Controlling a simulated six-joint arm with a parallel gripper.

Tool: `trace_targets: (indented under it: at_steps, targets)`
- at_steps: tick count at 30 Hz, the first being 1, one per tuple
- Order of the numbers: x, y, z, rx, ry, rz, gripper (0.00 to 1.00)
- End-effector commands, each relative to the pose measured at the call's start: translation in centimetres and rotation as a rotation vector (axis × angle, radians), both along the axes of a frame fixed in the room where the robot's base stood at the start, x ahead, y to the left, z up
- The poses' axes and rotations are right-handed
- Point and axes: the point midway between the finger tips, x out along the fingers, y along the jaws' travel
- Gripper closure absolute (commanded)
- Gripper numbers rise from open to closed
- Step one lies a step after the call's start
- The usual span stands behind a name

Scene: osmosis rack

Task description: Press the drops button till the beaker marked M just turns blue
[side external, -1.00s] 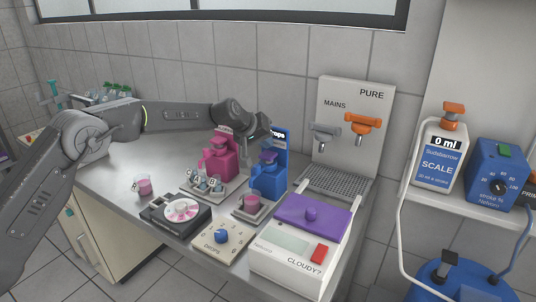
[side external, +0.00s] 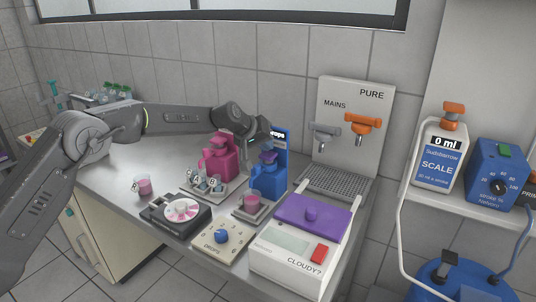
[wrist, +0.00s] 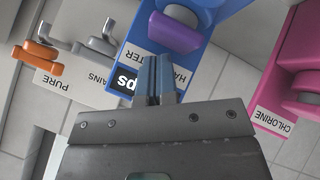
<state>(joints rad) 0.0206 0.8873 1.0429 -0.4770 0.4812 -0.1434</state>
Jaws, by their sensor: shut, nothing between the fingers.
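The blue dispenser (side external: 267,182) stands on the bench and has a purple part (side external: 268,157) near its top. In the wrist view its label reads HARD WATER, with a partly hidden "drops" tag, and the purple part (wrist: 173,34) shows close to my fingers. A beaker of pink liquid (side external: 252,203) sits on a small tray in front of the dispenser. Any mark on it is too small to read.
A pink chlorine dispenser (side external: 218,160) stands left, with several small marked beakers before it. Another pink beaker (side external: 143,186) is farther left. The disc device (side external: 181,211), drops dial (side external: 221,237) and purple-lidded cloudiness meter (side external: 310,230) line the front. Taps (side external: 360,123) are behind right.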

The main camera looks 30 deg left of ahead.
Motion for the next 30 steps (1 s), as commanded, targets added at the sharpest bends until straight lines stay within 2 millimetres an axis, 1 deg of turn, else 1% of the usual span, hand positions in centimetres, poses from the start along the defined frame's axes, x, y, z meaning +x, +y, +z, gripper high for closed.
trace_targets:
  at_steps: [11,30]
  targets:
    - [0.00,-0.01,-0.09,0.000,0.000,0.000,1.00]
    - [0.00,-0.02,-0.87,0.000,0.001,-0.001,1.00]
